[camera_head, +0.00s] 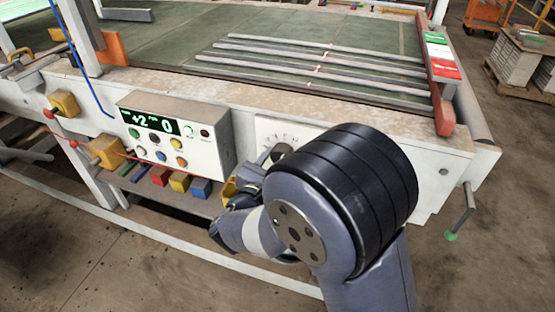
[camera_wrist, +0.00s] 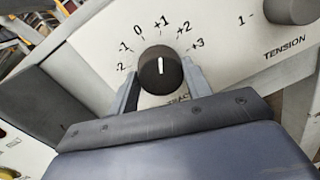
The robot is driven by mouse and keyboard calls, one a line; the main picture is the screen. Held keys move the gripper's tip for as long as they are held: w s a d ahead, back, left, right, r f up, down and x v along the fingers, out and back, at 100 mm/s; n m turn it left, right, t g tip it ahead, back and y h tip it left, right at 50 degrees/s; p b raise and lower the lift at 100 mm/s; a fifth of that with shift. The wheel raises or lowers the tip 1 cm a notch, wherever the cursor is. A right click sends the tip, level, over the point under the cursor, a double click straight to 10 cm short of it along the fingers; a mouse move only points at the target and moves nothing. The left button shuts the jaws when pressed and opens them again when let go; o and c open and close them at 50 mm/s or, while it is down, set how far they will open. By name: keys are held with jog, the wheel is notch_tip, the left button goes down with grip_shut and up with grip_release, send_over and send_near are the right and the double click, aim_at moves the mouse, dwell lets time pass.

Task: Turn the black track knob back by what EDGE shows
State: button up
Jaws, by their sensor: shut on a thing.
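The black track knob (camera_wrist: 151,80) sits on a white dial plate (camera_wrist: 90,42) in the wrist view. Its white pointer line stands upright and points at the +1 mark. The scale runs from -2 at left to +3 at right. My gripper (camera_wrist: 160,76) is shut on the knob, one finger on each side. The fingers partly cover the word under the knob. In the head view my arm hides most of the dial plate (camera_head: 265,128). The display (camera_head: 149,121) on the control box reads +2 and 0; its small labels are too small to read.
A second knob (camera_wrist: 291,9), marked TENSION, is to the right on the same plate. The control box (camera_head: 205,150) with coloured buttons stands out left of my gripper. Coloured blocks (camera_head: 180,180) lie below it. A green-tipped crank (camera_head: 460,215) hangs at the right.

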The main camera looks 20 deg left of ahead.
jog(key=n+p, duration=0.3)
jog(key=n, duration=0.2)
jog(key=n+p, duration=0.3)
jog(key=n, duration=0.3)
jog(key=shift+t+y, duration=0.3)
jog(key=shift+t, duration=0.1)
jog(key=shift+f+n+p, duration=0.1)
jog(key=shift+n+p, duration=0.2)
jog(key=o, duration=1)
jog(key=shift+s, duration=0.15)
jog(key=s, duration=0.3)
jog(key=s+b, duration=0.1)
jog(key=s, duration=0.3)
jog(key=s+a+f, duration=0.1)
jog(key=s, duration=0.2)
jog(key=shift+s+a, duration=0.1)
jog(key=shift+s, duration=0.15)
